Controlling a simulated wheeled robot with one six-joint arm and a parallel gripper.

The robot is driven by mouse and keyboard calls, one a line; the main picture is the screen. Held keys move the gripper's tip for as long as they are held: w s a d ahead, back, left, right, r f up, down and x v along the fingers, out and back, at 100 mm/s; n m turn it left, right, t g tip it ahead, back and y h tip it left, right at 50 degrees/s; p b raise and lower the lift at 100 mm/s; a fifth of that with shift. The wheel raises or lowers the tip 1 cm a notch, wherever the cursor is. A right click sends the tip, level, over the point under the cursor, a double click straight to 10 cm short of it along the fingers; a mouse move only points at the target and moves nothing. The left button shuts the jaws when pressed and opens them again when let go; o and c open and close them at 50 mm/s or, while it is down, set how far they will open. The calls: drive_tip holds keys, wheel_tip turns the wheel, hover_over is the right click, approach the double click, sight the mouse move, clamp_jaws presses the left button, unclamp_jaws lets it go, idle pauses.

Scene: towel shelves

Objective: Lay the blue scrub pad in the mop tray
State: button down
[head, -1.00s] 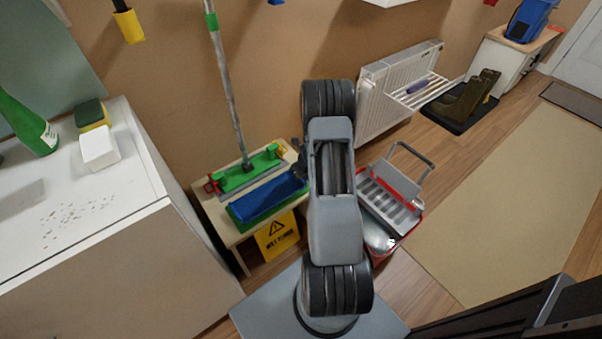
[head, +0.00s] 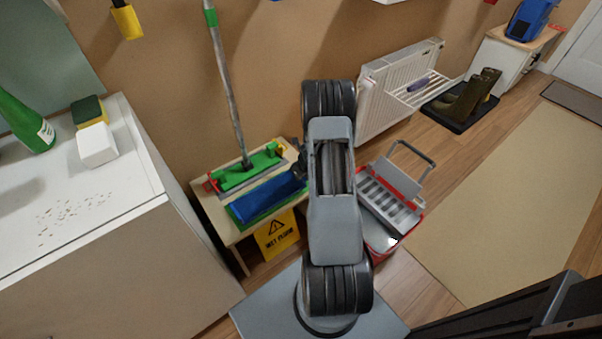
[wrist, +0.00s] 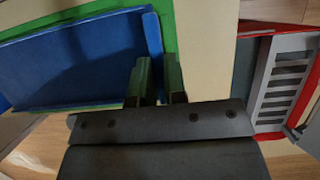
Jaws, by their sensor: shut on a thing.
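The blue scrub pad (head: 266,196) lies over the green mop tray (head: 236,221) on the low bench, nearly flat and in line with it. The tray's green rim shows along the pad's edges. In the wrist view the pad (wrist: 75,62) fills the left side, with the green tray rim (wrist: 168,28) beyond it. My gripper (wrist: 158,78) is shut on the pad's right edge, between its two fingers. In the head view my arm mostly hides the gripper. I cannot tell whether the pad touches the tray floor all along.
A mop with a green head (head: 247,168) stands behind the tray. A red bucket with a grey wringer (head: 393,198) is right of the bench. A yellow wet-floor sign (head: 277,236) leans at the bench front. A white cabinet (head: 75,200) stands at left.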

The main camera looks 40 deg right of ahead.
drive_tip(key=shift+f, duration=0.15)
drive_tip(key=c, duration=1.1)
unclamp_jaws()
drive_tip(key=p+v, duration=0.6)
drive_tip(key=v, duration=0.8)
